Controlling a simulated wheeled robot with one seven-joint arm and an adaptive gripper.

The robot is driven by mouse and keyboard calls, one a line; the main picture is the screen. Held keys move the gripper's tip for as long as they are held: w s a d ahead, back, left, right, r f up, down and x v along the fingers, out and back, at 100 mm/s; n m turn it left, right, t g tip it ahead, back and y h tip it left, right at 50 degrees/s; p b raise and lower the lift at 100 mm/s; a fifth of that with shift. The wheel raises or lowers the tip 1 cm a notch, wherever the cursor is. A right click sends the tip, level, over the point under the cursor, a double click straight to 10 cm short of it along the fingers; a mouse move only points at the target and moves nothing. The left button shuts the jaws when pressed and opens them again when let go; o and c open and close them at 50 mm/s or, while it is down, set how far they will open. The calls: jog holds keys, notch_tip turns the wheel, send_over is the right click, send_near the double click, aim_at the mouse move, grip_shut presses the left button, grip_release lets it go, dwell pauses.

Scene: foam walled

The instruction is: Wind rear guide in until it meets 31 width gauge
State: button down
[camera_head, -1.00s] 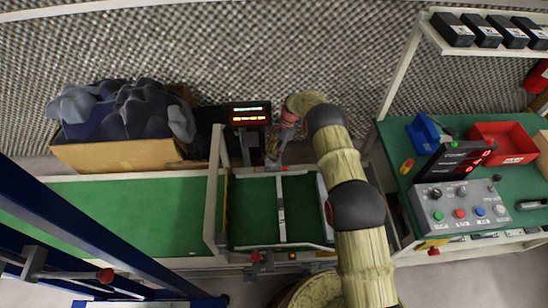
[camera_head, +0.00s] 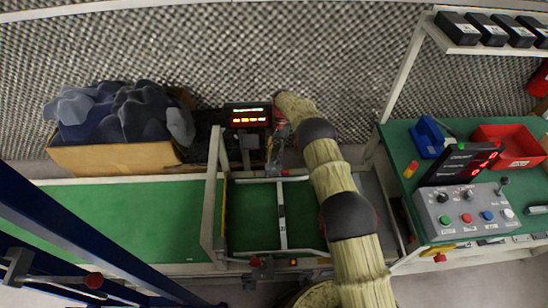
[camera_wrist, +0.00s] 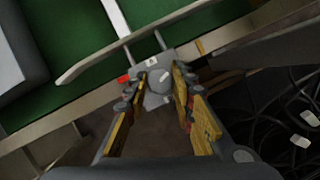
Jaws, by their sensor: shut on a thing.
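My gripper (camera_wrist: 160,95) is shut on a grey round knob (camera_wrist: 152,82) at the back of the conveyor, with its padded fingers on either side. In the head view my gripper (camera_head: 275,158) is small and partly hidden by my arm. The rear guide (camera_head: 265,179) is a pale rail across the back of the green belt; it also shows in the wrist view (camera_wrist: 95,66). The width gauge (camera_head: 282,215) is a pale bar with a small label, lying front to back on the belt. Its far end is at or very near the rear guide; contact is unclear.
A display (camera_head: 249,115) with lit rows stands behind the belt. A cardboard box (camera_head: 115,157) of dark cloth is at left. A bench with a control box (camera_head: 465,211) and red tray (camera_head: 508,145) is at right. Black cables (camera_wrist: 280,125) lie beside my gripper.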

dwell(0.3)
jog(key=c, duration=1.5)
grip_release()
jog(key=shift+c, duration=0.2)
jog(key=shift+o, duration=0.2)
